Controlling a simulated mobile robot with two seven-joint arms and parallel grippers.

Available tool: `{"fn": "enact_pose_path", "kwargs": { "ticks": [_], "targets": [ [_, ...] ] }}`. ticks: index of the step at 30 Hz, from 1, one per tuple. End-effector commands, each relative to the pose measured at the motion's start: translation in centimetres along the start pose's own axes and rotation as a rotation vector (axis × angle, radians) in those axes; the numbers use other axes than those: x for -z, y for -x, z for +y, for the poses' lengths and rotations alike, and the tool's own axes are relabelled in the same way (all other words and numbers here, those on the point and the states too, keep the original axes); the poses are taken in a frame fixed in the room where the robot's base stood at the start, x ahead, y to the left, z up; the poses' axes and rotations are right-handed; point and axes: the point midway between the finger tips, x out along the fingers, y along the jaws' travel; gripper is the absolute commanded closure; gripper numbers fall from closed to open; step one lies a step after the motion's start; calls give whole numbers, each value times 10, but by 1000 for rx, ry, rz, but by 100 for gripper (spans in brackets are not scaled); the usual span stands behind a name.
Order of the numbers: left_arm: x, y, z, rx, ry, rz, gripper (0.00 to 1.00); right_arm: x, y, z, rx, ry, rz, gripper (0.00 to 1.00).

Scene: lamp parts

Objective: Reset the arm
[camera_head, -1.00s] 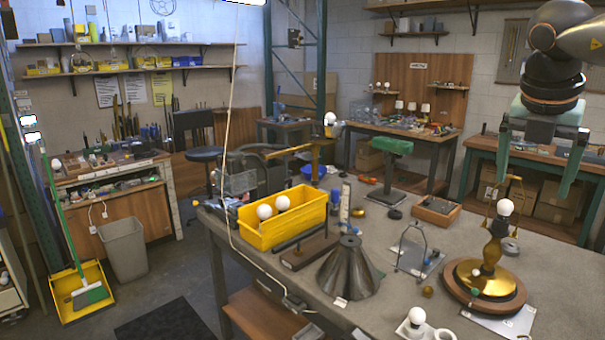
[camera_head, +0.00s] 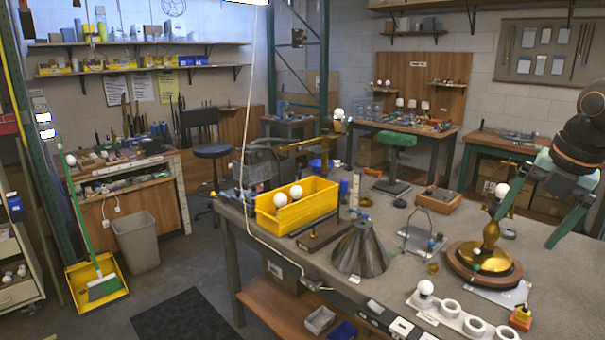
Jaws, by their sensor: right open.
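My right gripper (camera_head: 524,232) is at the right side, with its two green fingers spread apart, pointing down and empty. Its left finger is beside or in front of the upper part of the brass lamp (camera_head: 490,236); I cannot tell if they touch. The lamp stands upright on a round wooden base, with a white bulb (camera_head: 501,190) at its top, partly close to the finger. A dark metal lampshade (camera_head: 361,249) stands on the grey workbench (camera_head: 400,262). My left gripper is not in view.
A yellow bin (camera_head: 297,206) with white bulbs stands at the bench's back left. A white holder (camera_head: 448,316) with a bulb and empty cups lies at the front edge, near a small orange and yellow box (camera_head: 521,317). A wire frame (camera_head: 422,238) stands between shade and lamp.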

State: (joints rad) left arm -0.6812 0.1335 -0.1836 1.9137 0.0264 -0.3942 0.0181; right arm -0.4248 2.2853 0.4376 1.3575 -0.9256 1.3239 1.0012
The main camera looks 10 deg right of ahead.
Motion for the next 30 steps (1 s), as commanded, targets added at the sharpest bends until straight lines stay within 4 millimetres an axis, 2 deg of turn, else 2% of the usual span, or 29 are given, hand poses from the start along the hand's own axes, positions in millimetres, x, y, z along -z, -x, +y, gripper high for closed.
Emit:
{"fn": "enact_pose_path", "kwargs": {
  "ticks": [1, 8, 12, 17, 23, 26, 30],
  "targets": [
    [1, 0, 1, -1, 2, 3, 50, 0, -19, -10, -55, -21, 48, 5],
    [3, -1, 1, -1, 2, 5, 50, 10, -108, -45, -369, -171, 228, 5],
    [3, -1, 1, -1, 2, 5, 50, 25, -160, -65, -558, -317, 295, 5],
    [3, -1, 1, -1, 2, 5, 50, 49, -215, -87, -741, -530, 330, 5],
    [2, -1, 1, 0, 2, 5, 50, 90, -280, -116, -892, -851, 326, 5],
    [2, -1, 1, 0, 2, 5, 50, 118, -311, -129, -926, -1028, 313, 5],
    [2, -1, 1, 0, 2, 5, 50, 167, -353, -144, -923, -1284, 295, 5]
  ]
}}
